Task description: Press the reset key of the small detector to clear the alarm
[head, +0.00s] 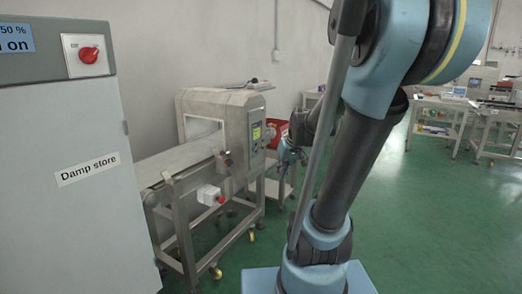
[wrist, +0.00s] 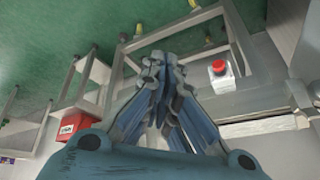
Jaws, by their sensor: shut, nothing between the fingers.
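The small detector (head: 222,103) is a beige-grey tunnel housing over a conveyor, left of centre in the head view. Its front control panel (head: 257,136) has a lit yellow-green display (head: 256,133) with small dark marks below it. The keys are too small to tell apart, so I cannot single out the reset key. My gripper (head: 291,157) is just right of the panel in the head view, apart from it in the picture and partly behind my arm. In the wrist view my gripper (wrist: 160,65) has its fingers together, with nothing between them.
A white box with a red button (head: 210,195) hangs on the conveyor's frame; it also shows in the wrist view (wrist: 219,72). A red bin (head: 277,127) stands behind the detector. The Damp store cabinet (head: 84,185) fills the left. Green floor is open toward the right benches (head: 437,105).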

